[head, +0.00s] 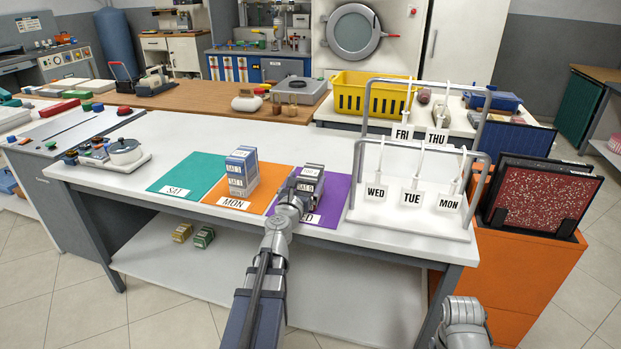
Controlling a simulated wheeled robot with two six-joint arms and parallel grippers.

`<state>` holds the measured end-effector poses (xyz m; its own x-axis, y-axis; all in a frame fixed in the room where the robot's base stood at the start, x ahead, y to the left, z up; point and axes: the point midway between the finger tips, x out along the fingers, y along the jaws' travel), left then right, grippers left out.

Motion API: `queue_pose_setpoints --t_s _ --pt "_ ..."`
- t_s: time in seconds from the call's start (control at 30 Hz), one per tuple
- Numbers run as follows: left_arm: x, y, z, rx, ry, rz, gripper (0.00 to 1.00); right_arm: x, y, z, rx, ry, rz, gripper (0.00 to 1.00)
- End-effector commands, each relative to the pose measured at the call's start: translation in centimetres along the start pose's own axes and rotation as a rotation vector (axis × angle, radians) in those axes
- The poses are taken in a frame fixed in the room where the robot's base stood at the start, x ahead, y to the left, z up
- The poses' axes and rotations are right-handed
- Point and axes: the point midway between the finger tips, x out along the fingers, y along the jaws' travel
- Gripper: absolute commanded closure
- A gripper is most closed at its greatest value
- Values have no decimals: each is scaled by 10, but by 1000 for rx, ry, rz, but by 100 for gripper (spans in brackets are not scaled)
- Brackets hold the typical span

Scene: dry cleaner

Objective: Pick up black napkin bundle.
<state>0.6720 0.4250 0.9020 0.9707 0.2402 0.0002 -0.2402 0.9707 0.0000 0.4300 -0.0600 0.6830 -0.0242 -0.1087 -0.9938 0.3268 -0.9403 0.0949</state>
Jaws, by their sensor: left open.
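A dark grey-black napkin bundle (312,172) with a white label band stands on the purple mat (335,196) on the white table. My left gripper (299,191) is at the near left side of this bundle and covers its lower part. The gripper is open, but its fingertips are hard to make out, and I cannot tell whether they touch the bundle. Only a link of my right arm shows at the bottom right; its gripper is out of view.
A stack of blue-and-white bundles (241,172) stands on the orange mat (225,203), left of my gripper. The teal mat (185,172) is bare except for its label. A white rack (415,205) with day tags stands close on the right. Small bundles (204,237) lie on the lower shelf.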

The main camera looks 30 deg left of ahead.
Motion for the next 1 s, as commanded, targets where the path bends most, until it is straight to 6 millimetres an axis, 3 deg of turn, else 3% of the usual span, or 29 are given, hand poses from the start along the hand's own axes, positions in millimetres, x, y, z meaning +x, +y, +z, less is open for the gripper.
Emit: queue_pose_setpoints --t_s 0.23,0.53,1.0 --pt "39 -1 4 0 0 0 0 -4 0 0 0 0 0 50" --pt "42 -2 4 0 0 0 1 -4 0 0 0 0 0 50" --pt "42 -1 4 0 0 0 54 -4 0 0 0 0 0 50"
